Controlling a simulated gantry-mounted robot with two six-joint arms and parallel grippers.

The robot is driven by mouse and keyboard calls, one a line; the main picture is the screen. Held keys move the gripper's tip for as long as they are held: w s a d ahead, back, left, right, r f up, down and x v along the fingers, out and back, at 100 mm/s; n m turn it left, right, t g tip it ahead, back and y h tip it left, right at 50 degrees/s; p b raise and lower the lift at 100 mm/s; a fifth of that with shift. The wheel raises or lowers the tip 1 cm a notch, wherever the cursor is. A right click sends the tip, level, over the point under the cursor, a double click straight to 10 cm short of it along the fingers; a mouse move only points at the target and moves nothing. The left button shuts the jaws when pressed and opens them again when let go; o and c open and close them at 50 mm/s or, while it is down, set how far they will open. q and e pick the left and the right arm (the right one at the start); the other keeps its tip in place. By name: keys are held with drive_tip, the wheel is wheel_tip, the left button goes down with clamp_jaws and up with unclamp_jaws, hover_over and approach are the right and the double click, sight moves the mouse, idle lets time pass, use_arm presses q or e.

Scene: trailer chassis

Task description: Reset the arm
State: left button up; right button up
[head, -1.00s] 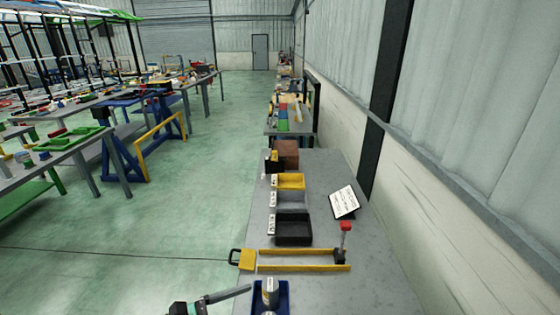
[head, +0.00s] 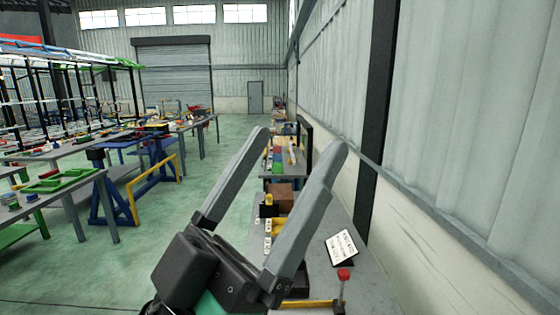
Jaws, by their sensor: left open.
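My left gripper (head: 293,150) is raised close to the camera in the head view. Its two long grey fingers point up and stand wide apart, with nothing between them. It hides much of the near bench. The yellow trailer chassis (head: 306,305) shows only in part at the bottom, behind the gripper. A red-topped post (head: 343,275) stands at its right end. My right gripper is not in view.
Another bench with coloured parts (head: 277,160) stands beyond. Tables with parts (head: 75,190) stand at the left. Green floor lies between.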

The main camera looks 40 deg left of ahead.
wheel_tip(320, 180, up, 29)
drive_tip(key=p, duration=2.9)
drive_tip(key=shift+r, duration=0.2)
